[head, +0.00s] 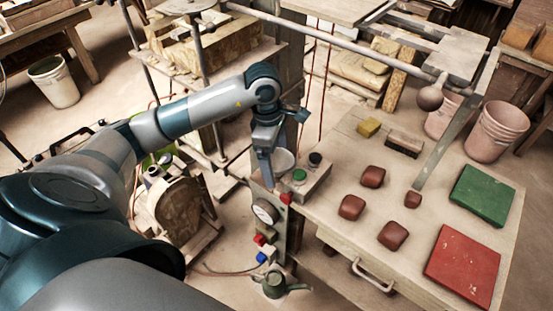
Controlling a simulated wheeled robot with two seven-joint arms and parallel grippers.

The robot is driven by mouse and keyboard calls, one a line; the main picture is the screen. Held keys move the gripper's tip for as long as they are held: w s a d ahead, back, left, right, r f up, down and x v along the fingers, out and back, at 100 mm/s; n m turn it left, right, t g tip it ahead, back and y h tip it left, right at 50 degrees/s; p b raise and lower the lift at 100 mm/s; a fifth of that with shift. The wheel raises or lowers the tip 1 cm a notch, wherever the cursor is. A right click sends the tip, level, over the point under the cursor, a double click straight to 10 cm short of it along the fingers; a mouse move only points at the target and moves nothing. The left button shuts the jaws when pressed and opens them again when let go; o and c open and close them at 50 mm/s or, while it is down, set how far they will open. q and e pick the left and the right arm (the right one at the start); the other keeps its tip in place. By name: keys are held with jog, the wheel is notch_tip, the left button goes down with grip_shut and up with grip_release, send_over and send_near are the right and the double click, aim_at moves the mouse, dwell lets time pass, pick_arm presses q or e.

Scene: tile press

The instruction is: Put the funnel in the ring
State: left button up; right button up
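My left gripper (267,172) points down beside the left edge of the press table, above the gauge. A pale round, cup-like thing (284,159) shows just right of its fingers. It may be the funnel, but it is partly hidden by the gripper. I cannot tell whether the fingers touch it or how far apart they are. I cannot make out the ring; it may be hidden behind the gripper. My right gripper is not in view.
A control box with a green button (299,176) and black knob (315,159) stands close right of the gripper. A gauge (265,212) is below. Several brown clay lumps, a green tile (481,195) and a red tile (463,265) lie on the table (340,235). Pink buckets (496,132) stand behind.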

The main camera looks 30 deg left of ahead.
pick_arm(q)
jog(key=shift+a+r, duration=0.1)
jog(key=shift+r, duration=0.65)
notch_tip(320, 180, up, 16)
jog(key=a+b, duration=0.1)
jog(key=b, duration=0.2)
jog(key=shift+s+a+f, duration=0.15)
jog(key=shift+s+a, duration=0.2)
jog(key=shift+a, duration=0.05)
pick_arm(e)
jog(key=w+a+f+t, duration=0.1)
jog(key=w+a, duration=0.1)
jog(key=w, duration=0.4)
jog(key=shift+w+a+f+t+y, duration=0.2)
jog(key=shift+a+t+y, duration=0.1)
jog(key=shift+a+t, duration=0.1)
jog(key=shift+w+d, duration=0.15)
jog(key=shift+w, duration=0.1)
